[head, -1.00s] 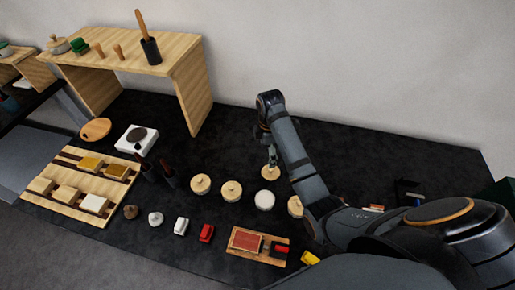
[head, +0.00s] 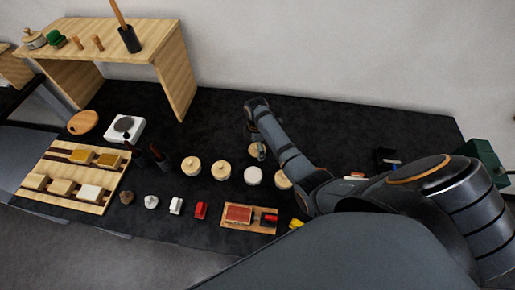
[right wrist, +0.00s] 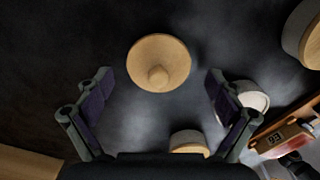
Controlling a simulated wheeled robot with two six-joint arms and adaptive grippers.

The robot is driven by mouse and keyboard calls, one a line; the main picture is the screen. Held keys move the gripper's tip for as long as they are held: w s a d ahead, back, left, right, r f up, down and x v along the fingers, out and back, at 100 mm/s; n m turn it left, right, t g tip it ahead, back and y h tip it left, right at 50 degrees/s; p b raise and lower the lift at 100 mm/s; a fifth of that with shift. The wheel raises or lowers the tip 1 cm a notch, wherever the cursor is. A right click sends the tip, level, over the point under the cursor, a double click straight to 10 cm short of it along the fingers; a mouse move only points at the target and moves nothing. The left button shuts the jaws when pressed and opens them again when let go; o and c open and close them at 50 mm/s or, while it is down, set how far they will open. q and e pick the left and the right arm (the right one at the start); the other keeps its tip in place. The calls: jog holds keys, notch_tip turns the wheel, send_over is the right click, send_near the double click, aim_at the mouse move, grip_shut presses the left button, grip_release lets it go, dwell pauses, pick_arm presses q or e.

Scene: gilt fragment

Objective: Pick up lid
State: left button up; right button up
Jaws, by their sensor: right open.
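A round, pale wooden lid (right wrist: 158,62) with a central knob shows in the right wrist view; I cannot tell whether it rests on a jar or on the dark table. My right gripper (right wrist: 158,80) is open and empty, with its two fingers spread on either side of the lid, apart from it. In the head view the right gripper (head: 257,148) is above the dark table behind the row of jars, and it partly hides the lid (head: 256,155). My left gripper is not in view.
Wood-topped jars (head: 191,166) and a white-topped jar (head: 253,176) stand close in front. A wooden tray with a red block (head: 238,214) lies nearer. A wooden shelf (head: 175,75) stands at the back left. The table behind the gripper is clear.

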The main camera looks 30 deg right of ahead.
jog(key=shift+w+f, duration=0.1)
jog(key=shift+f, duration=0.1)
jog(key=c, duration=1)
jog(key=shift+s+a+r, duration=0.1)
jog(key=shift+s+r, duration=0.05)
jog(key=shift+s, duration=0.2)
jog(key=c, duration=0.7)
jog(key=shift+c, duration=0.7)
